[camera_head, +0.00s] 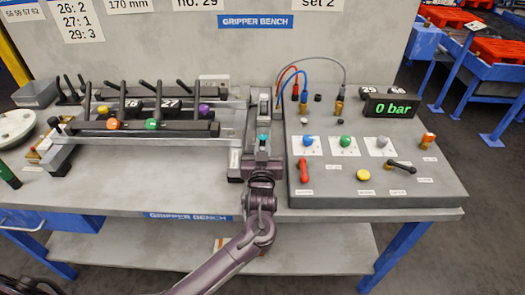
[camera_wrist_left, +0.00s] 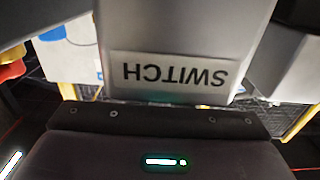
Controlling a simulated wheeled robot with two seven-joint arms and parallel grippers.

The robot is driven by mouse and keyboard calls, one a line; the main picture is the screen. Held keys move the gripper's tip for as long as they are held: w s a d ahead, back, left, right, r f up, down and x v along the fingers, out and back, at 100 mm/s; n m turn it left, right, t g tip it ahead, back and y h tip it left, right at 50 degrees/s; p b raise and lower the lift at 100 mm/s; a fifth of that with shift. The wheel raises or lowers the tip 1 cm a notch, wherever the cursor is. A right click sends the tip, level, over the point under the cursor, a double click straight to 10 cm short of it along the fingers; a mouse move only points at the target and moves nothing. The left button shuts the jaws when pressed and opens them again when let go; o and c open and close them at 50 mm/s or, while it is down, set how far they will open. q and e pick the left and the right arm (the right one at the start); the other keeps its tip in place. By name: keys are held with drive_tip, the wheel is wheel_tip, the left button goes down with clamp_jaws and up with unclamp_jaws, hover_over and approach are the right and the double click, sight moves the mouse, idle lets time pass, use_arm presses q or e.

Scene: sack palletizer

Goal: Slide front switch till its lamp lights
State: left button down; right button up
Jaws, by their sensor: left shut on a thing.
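The front switch is a grey block (camera_wrist_left: 185,50) with a SWITCH label, upside down and filling the upper middle of the left wrist view. In the head view its spot lies on the grey rail (camera_head: 236,165) at the bench middle, mostly covered by my gripper. A small teal part (camera_head: 263,138) shows just beyond the gripper; I cannot tell if it is a lamp. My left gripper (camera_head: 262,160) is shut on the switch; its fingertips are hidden. Another pale block (camera_head: 264,100) sits farther back on the rail.
A grey panel (camera_head: 340,190) with coloured knobs and levers stands close right of my gripper. Its display (camera_head: 390,108) reads 0 bar. Red and blue hoses arch behind. A rack of dark-handled tools (camera_head: 135,130) lies left. The bench front (camera_head: 110,190) at left is clear.

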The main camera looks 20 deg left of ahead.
use_arm(q)
drive_tip(key=c, duration=1.4)
unclamp_jaws()
drive_tip(key=shift+s, duration=0.1)
drive_tip(key=shift+o, duration=0.2)
drive_tip(key=b+v, duration=0.1)
drive_tip(key=v, duration=0.6)
drive_tip(key=shift+s, duration=0.35)
drive_tip(key=shift+d, duration=0.15)
drive_tip(key=b+x, duration=0.6)
drive_tip(key=shift+w, duration=0.4)
